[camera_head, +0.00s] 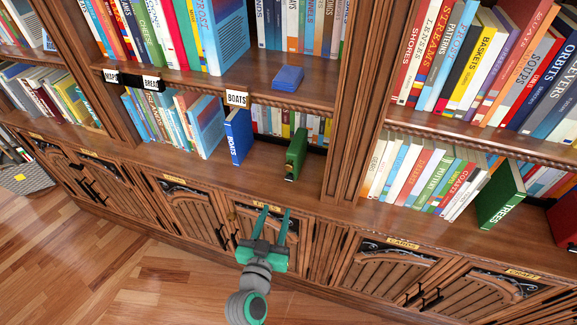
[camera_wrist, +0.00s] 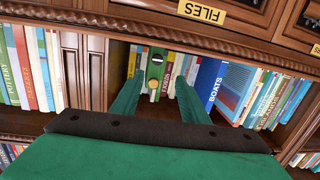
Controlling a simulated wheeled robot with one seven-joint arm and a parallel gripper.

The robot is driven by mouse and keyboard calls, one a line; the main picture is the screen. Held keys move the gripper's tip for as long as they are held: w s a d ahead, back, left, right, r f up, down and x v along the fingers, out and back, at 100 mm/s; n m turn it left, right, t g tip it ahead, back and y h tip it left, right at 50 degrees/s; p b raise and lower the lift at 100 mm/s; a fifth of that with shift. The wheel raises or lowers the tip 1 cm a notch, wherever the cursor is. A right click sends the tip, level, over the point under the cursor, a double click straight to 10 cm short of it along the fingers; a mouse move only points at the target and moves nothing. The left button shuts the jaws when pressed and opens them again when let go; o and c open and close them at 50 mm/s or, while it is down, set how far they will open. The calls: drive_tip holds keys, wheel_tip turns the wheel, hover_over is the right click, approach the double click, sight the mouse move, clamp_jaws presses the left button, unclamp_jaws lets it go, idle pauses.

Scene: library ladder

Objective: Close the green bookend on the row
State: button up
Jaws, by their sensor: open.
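The green bookend (camera_head: 296,154) stands upright on the lower shelf, a little right of the blue BOATS book (camera_head: 238,136), with a gap between them. The BOATS book stands at the right end of the row (camera_head: 205,125), apart from the pale blue book beside it. My gripper (camera_head: 275,210) is open in front of the cabinet doors, below and in front of the bookend. In the upside-down wrist view, the bookend (camera_wrist: 155,72) shows between my two fingers (camera_wrist: 158,88), farther off and not visibly touched. The BOATS book (camera_wrist: 212,82) shows to its right there.
A wooden upright (camera_head: 350,105) bounds the bay on the right. A shelf with a BOATS tag (camera_head: 237,98) and a small blue book (camera_head: 288,78) lies above. Smaller books (camera_head: 290,122) stand behind the bookend. Bare shelf lies around the bookend.

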drive_tip(key=m+h, duration=0.2)
approach(288, 168)
drive_tip(key=shift+t, duration=0.3)
drive_tip(key=x, duration=1)
drive_tip(key=shift+w+d+f, duration=0.15)
drive_tip(key=shift+w, duration=0.2)
drive_tip(key=shift+c, duration=0.3)
clamp_jaws()
